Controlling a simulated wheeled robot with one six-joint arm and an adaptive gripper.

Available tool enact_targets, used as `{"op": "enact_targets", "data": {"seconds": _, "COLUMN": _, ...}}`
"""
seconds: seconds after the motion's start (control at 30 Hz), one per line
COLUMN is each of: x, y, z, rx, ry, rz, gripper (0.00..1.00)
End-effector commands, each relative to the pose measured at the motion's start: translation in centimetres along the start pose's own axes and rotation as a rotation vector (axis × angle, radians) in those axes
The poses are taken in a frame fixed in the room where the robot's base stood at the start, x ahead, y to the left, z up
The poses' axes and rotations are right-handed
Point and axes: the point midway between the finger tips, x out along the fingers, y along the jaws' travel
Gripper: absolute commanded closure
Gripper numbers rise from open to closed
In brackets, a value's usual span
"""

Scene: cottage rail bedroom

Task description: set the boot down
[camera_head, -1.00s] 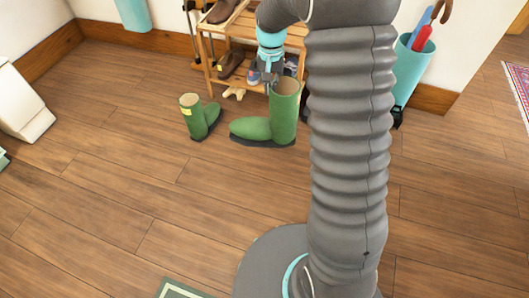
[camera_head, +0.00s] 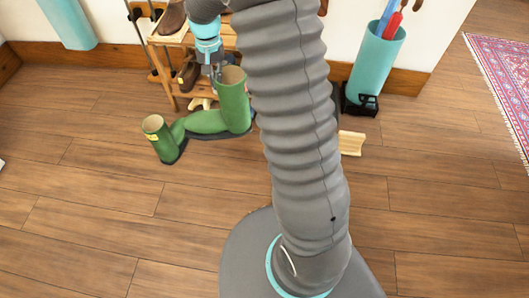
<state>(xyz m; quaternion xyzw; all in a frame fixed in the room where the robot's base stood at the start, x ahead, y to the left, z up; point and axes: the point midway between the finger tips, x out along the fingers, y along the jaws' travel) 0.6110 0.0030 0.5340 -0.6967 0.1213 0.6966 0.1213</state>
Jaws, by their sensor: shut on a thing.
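My gripper (camera_head: 214,78) is shut on the top rim of a green boot (camera_head: 234,104). The boot is upright, its toe pointing left in the picture. I cannot tell whether its sole touches the floor (camera_head: 90,215) or hangs just above it.
A wooden shoe rack (camera_head: 161,55) with brown shoes (camera_head: 188,73) stands behind the boots. A teal umbrella bin (camera_head: 376,66) stands at the back right. A small wooden piece (camera_head: 351,143) lies right of my arm. A patterned rug (camera_head: 500,75) is far right. The front left floor is clear.

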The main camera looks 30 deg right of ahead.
Motion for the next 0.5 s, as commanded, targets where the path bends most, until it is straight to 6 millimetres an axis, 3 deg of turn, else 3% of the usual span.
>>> {"op": "enact_targets", "data": {"seconds": 0.27, "x": 3.1, "y": 5.5, "z": -1.5, "rx": 0.306, "ry": 0.000, "rz": 0.000, "gripper": 1.00}}
{"op": "enact_targets", "data": {"seconds": 0.5, "x": 7.0, "y": 11.5, "z": -2.3, "rx": 0.690, "ry": 0.003, "rz": 0.000, "gripper": 1.00}}
